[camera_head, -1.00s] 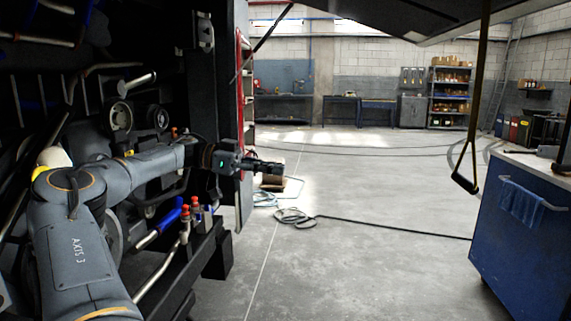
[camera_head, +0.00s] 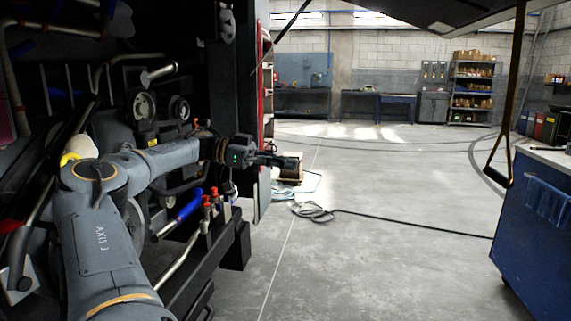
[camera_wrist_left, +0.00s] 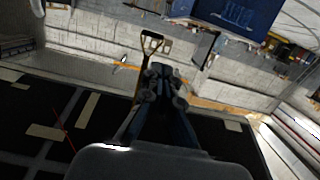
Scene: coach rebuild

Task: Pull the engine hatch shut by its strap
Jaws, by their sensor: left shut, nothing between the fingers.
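The engine hatch (camera_head: 435,14) is raised, its dark underside crossing the top right of the head view. Its strap (camera_head: 516,85) hangs down at the right and ends in a triangular loop handle (camera_head: 499,182) beside the blue cart. My left gripper (camera_head: 290,161) is shut and empty, reaching out past the edge of the engine bay. It is well to the left of the strap in the picture, apart from it. In the left wrist view the strap handle (camera_wrist_left: 152,36) shows beyond the closed fingers (camera_wrist_left: 164,78); part of the strap is hidden behind them. My right gripper is out of view.
The engine bay (camera_head: 160,100), with pipes, pulleys and hoses, fills the left, close to my left arm. The blue cart (camera_head: 545,235) stands at the right. A dark cable (camera_head: 400,222) lies on the floor.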

